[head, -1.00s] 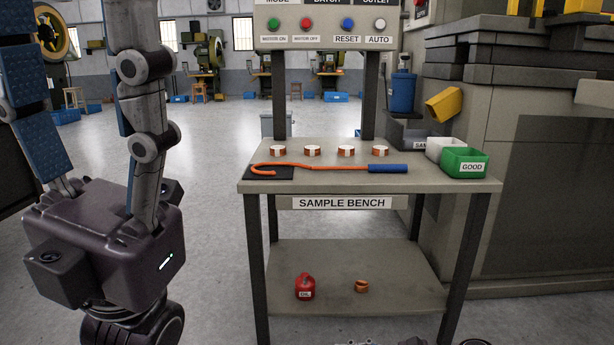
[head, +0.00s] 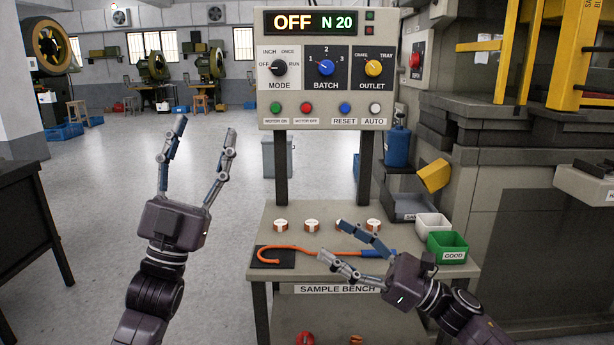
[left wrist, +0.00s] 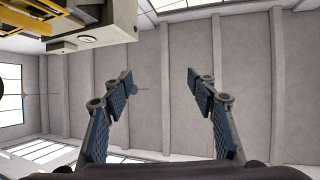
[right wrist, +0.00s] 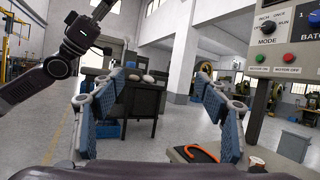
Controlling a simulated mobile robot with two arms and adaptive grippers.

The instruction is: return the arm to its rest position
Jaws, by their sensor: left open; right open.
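My left gripper (head: 204,128) is open and empty in the head view. It points up over the open floor, left of the sample bench (head: 285,208). In the left wrist view its spread fingers (left wrist: 159,76) face the ceiling with nothing between them. My right gripper (head: 331,239) is open over the bench top, pointing left; I cannot tell its height above the surface. Its fingers cover part of the orange hook (head: 287,247) with the blue handle. In the right wrist view the fingers (right wrist: 167,74) are apart and empty.
A green GOOD bin (head: 447,247) and white bin (head: 432,225) sit right. The control panel (head: 325,85) rises behind, reading OFF. A dark table (head: 30,225) stands left.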

